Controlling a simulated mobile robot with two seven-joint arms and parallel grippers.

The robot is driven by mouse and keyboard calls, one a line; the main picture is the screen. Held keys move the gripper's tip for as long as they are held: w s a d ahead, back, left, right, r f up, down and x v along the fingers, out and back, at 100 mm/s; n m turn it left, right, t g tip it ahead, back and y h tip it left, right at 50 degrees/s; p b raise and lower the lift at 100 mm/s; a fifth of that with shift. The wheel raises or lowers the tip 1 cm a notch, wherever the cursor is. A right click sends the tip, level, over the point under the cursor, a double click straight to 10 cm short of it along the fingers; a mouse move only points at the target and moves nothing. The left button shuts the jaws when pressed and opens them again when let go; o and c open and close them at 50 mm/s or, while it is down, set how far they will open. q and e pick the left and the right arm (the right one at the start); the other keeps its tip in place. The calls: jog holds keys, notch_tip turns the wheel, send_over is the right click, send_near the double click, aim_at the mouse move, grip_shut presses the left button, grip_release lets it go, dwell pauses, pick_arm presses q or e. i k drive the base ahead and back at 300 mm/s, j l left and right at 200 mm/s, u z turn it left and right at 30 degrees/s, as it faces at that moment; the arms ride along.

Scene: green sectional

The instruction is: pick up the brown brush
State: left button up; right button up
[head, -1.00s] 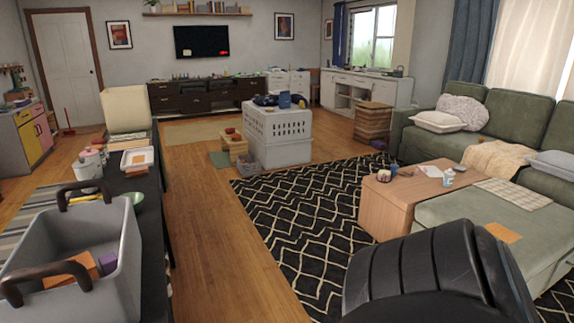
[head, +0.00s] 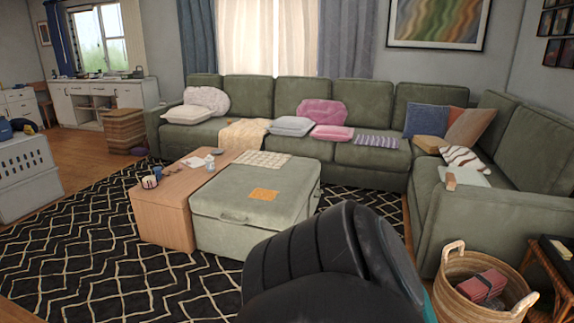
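A small brown object (head: 450,181) lies on the right-hand seat of the green sectional (head: 365,156), at the edge of a pale cloth (head: 474,178). It may be the brown brush, but it is too small to tell. A black ribbed part of my own arm fills the bottom centre and hides the floor behind it. No fingertips of either gripper show.
A green ottoman (head: 225,205) and wooden table (head: 160,215) stand before the sofa on a black patterned rug (head: 75,250). A wicker basket (head: 455,295) holding a red item (head: 482,285) stands at lower right. Open wood floor shows at left.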

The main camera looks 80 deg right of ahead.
aim_at(450, 181)
jog(key=z, duration=3.7)
